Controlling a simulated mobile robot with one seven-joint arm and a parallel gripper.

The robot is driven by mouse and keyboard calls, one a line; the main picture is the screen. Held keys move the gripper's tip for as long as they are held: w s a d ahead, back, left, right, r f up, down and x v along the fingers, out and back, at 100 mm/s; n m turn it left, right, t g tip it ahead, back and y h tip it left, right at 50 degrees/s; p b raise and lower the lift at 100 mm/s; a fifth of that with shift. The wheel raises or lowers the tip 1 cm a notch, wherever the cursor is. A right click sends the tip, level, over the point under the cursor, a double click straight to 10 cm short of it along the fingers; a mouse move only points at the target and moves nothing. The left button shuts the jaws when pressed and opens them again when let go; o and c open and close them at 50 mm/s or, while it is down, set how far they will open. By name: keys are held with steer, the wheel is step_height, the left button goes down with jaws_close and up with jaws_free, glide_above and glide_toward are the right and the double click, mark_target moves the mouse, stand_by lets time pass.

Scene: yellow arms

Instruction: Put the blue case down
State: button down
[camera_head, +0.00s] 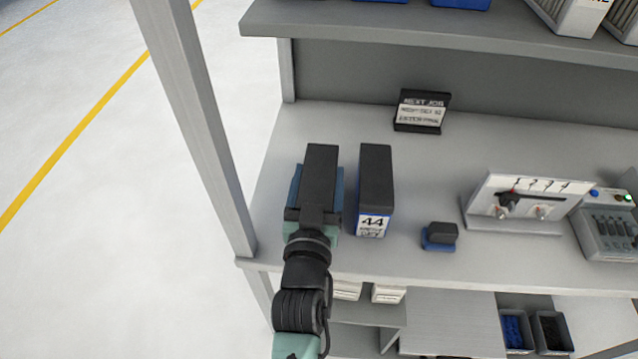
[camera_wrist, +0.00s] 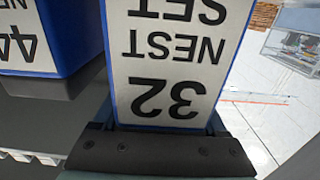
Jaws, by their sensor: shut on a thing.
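The blue case (camera_head: 321,162) has a black top and shows just left of a second case in the head view. In the wrist view its white label (camera_wrist: 175,60) reads "32 NEST SET", upside down. My gripper (camera_head: 313,214) is shut on this case from the front, with the label facing the wrist camera. The case is over the left end of the grey bench top (camera_head: 268,215). Its underside is hidden, so I cannot tell whether it touches the bench.
A similar blue case labelled 44 (camera_head: 375,185) stands close on the right, with a narrow gap. A small blue-and-black block (camera_head: 440,236), a switch panel (camera_head: 520,203) and a control box (camera_head: 605,227) stand further right. A sign (camera_head: 421,110) stands behind. A post (camera_head: 195,110) rises at the left.

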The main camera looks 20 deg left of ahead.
steer(key=shift+f, duration=0.5)
steer(key=shift+f, duration=0.15)
jaws_free()
steer(key=shift+f, duration=0.1)
steer(key=shift+r, duration=0.25)
steer(key=b+v, duration=0.1)
steer(key=v, duration=0.9)
steer(key=shift+s+f, duration=0.15)
steer(key=shift+s, duration=0.1)
steer(key=shift+v, duration=0.8)
